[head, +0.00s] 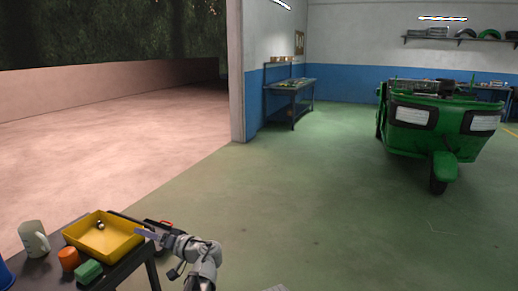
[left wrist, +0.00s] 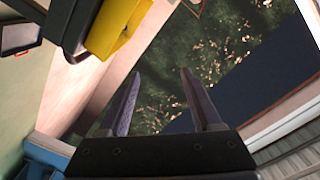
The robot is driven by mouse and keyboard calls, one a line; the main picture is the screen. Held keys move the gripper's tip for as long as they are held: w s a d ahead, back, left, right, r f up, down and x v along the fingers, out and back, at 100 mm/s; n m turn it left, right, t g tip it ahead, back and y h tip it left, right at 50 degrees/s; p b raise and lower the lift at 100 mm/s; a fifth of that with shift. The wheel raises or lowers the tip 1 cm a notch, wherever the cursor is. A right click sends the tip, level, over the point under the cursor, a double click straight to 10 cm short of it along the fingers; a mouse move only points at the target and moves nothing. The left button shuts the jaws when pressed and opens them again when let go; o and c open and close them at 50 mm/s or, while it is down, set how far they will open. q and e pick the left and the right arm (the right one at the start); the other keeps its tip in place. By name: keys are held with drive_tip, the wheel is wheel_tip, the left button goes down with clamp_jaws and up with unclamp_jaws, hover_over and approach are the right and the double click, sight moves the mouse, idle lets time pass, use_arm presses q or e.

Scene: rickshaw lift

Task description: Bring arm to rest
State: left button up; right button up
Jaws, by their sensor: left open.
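My left gripper (head: 148,232) is at the lower left of the head view, beside the right edge of the yellow tray (head: 84,245) on the workbench. In the left wrist view the two fingers of the left gripper (left wrist: 158,80) stand apart with nothing between them. The yellow tray (left wrist: 118,22) also shows there at the upper left, outside the fingers. My right gripper is not in view.
The dark workbench (head: 120,274) also holds a pale mug (head: 33,238), an orange item (head: 68,259) and a green block (head: 88,271). A green rickshaw (head: 440,118) stands at the right. A second bench (head: 290,87) is by the wall. The middle floor is clear.

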use_arm(q)
drive_tip(key=s+d+f+m+g+h, duration=0.3)
drive_tip(key=s+d+f+h, duration=0.55)
drive_tip(key=f, duration=0.55)
drive_tip(key=s+d+f+m+g+h, duration=0.2)
drive_tip(key=s+d+f+m+h, duration=0.15)
drive_tip(key=s+d, duration=0.45)
drive_tip(key=s+d+f+m+g+h, duration=0.2)
drive_tip(key=s+d+f+h, duration=0.15)
drive_tip(key=s+d, duration=0.5)
wheel_tip(320, 180, up, 15)
drive_tip(key=w+d+p, duration=0.2)
drive_tip(key=p, duration=1.3)
drive_tip(key=shift+p, duration=0.3)
drive_tip(key=shift+n, duration=0.25)
